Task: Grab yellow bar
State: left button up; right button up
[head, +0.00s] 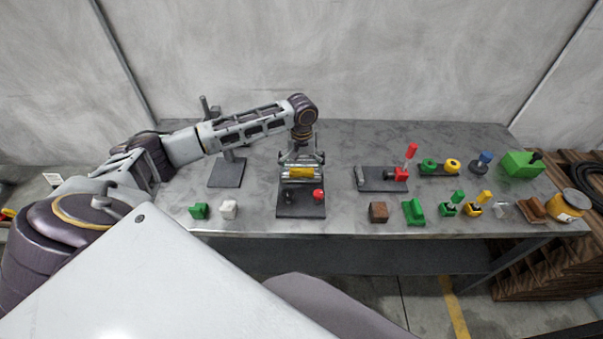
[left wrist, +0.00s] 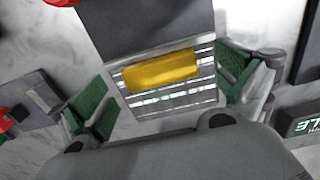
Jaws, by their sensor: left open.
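The yellow bar (head: 301,173) lies across metal rails on a dark stand (head: 301,207) near the middle of the table. In the left wrist view the yellow bar (left wrist: 162,71) shows slightly tilted in the picture. My left gripper (head: 302,160) is above the stand, pointing down. Its green-padded fingers (left wrist: 165,90) are spread wide, one on each side of the rails and bar, with nothing held. I cannot tell how far above the bar the fingertips are. My right gripper is not in view.
A red knob (head: 318,195) is on the stand's front. Green and white blocks (head: 229,209) lie to its left. A dark base with a red lever (head: 410,152) and several coloured parts stand to the right. A post on a dark plate (head: 227,173) is at left.

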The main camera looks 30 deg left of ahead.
pick_arm(q)
jog(key=shift+f, duration=0.6)
jog(key=shift+c, duration=0.4)
jog(key=c, duration=1.4)
